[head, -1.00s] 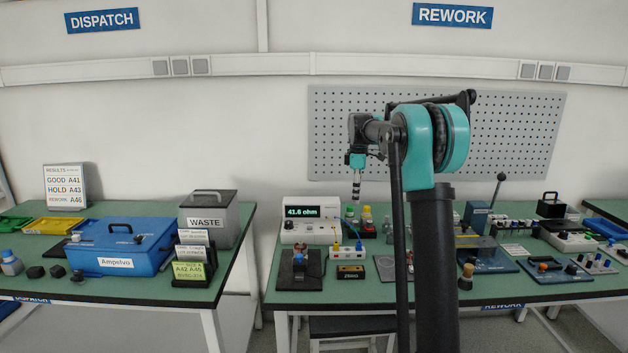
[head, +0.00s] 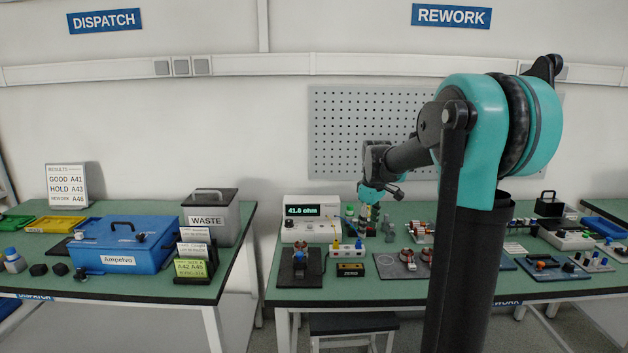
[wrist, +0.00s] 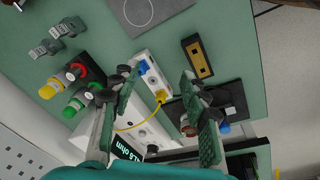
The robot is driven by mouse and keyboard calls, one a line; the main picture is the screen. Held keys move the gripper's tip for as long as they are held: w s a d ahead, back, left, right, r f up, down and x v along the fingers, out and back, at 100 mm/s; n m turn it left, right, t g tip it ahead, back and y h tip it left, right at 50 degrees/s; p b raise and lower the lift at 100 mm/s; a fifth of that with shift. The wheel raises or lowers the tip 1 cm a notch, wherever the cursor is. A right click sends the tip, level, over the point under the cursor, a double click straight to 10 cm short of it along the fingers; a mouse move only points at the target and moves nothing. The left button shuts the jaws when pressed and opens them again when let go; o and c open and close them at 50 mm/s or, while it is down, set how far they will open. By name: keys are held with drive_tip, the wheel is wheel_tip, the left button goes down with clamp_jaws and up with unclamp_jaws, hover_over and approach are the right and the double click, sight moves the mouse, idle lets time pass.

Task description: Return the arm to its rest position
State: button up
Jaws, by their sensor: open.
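My gripper (wrist: 165,110) is open in the wrist view, with nothing between its two fingers. In the head view the arm reaches from the column toward the back of the right bench. My gripper (head: 369,213) hangs there, small and partly blurred against the bottles and the meter.
A coil on a black base (head: 300,270) and the yellow-labelled ZERO block (head: 350,270) stand at the bench front. Bottles with red, yellow and green caps (wrist: 75,70) are close to one finger. A pegboard (head: 340,130) is behind. The left bench holds a blue Ampelvo box (head: 150,255).

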drive_tip(key=s+d+f+m+t, duration=0.1)
drive_tip(key=s+f+m, duration=0.3)
drive_tip(key=s, duration=0.9)
drive_tip(key=s+d+f+m+t, duration=0.1)
drive_tip(key=s+f+m, duration=0.4)
drive_tip(key=s+f, duration=0.5)
drive_tip(key=s, duration=0.4)
drive_tip(key=shift+f+t, duration=0.25)
drive_tip(key=shift+t, duration=0.05)
drive_tip(key=shift+s, duration=0.1)
